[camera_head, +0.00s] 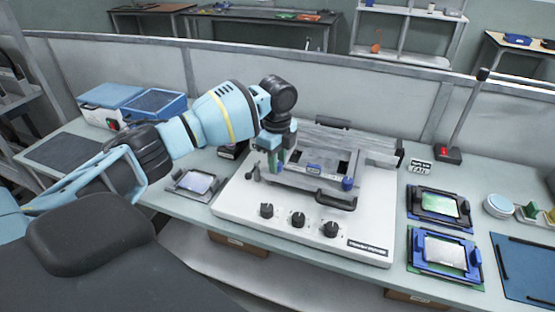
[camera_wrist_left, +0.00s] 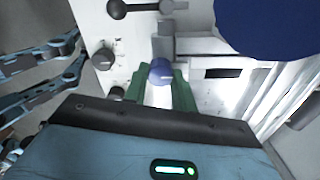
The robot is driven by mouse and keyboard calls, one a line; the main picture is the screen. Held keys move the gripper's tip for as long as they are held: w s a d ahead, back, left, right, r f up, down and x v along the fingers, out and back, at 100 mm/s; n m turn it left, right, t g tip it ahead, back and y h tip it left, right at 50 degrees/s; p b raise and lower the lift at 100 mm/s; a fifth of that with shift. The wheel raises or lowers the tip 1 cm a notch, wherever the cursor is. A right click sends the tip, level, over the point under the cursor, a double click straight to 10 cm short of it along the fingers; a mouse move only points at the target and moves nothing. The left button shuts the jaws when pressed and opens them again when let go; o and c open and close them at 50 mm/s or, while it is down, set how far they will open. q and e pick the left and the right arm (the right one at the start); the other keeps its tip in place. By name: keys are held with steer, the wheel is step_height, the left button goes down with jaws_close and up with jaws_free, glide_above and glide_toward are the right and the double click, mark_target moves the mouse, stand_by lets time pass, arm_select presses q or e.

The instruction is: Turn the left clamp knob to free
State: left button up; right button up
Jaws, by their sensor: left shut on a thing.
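The left clamp knob (camera_wrist_left: 160,70) is a small blue round knob on the machine. In the left wrist view it sits between the two green fingertips of my left gripper (camera_wrist_left: 158,88), which is shut on it. In the head view my left gripper (camera_head: 273,160) reaches down at the left side of the clamp frame (camera_head: 300,178), and its fingers hide the left knob. A second blue knob (camera_head: 347,184) shows at the frame's right front corner. The white machine (camera_head: 240,208) carries the frame. My right gripper is not in view.
Black dials (camera_head: 298,219) line the machine's front, with a black handle (camera_head: 335,201) behind them. A small device (camera_head: 195,183) lies to the left. Blue-framed boards (camera_head: 445,252) lie to the right. A blue bin (camera_head: 157,103) stands at the back left.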

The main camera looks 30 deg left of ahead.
arm_select(q)
steer(key=shift+r+n+p, duration=0.2)
steer(key=shift+n+p, duration=0.25)
steer(key=shift+n, duration=0.15)
steer(key=shift+d+r+n+p, duration=0.15)
steer(key=shift+n+p, duration=0.55)
steer(key=shift+n, duration=0.4)
steer(key=shift+n+p, duration=0.35)
steer(key=shift+n, duration=0.55)
steer(key=n, duration=0.3)
steer(key=shift+f+n, duration=0.3)
steer(key=n, duration=0.2)
steer(key=shift+n, duration=0.4)
steer(key=n, duration=0.6)
steer(key=shift+w, duration=0.1)
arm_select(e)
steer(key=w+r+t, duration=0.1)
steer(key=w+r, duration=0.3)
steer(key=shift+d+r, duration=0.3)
arm_select(q)
steer(key=shift+a+r, duration=0.1)
steer(key=shift+a, duration=0.1)
steer(key=o, duration=1)
